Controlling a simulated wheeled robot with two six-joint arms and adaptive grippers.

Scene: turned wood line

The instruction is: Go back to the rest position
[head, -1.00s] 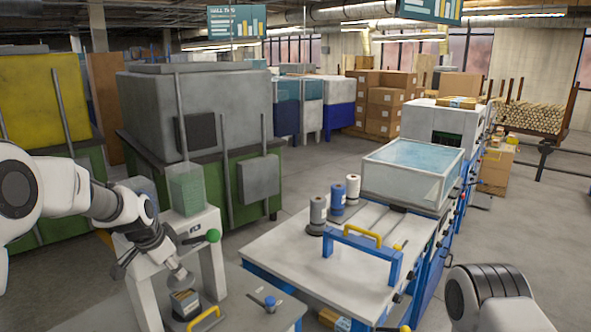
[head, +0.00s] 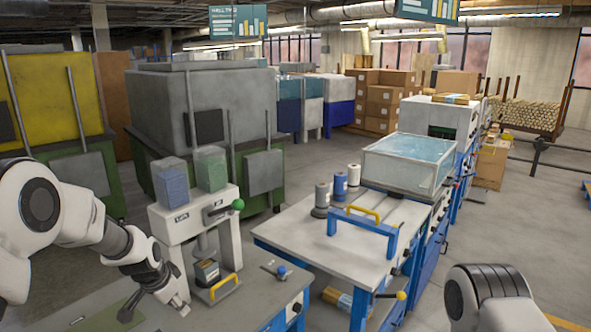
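My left arm comes in from the left, and my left gripper (head: 157,308) hangs low at the lower left of the head view. Its fingers look spread apart, with nothing seen between them. It is in front of and left of a white press-like stand (head: 170,228) with a green-knobbed lever (head: 238,204). My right arm shows only as a white link with a black ribbed band at the lower right. Its gripper is out of view.
A work table (head: 290,240) with a blue frame (head: 345,224), several spools (head: 340,186) and a clear-topped case (head: 415,150) stands in the middle. A grey bench (head: 240,300) is at the front. Open floor (head: 520,240) lies to the right.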

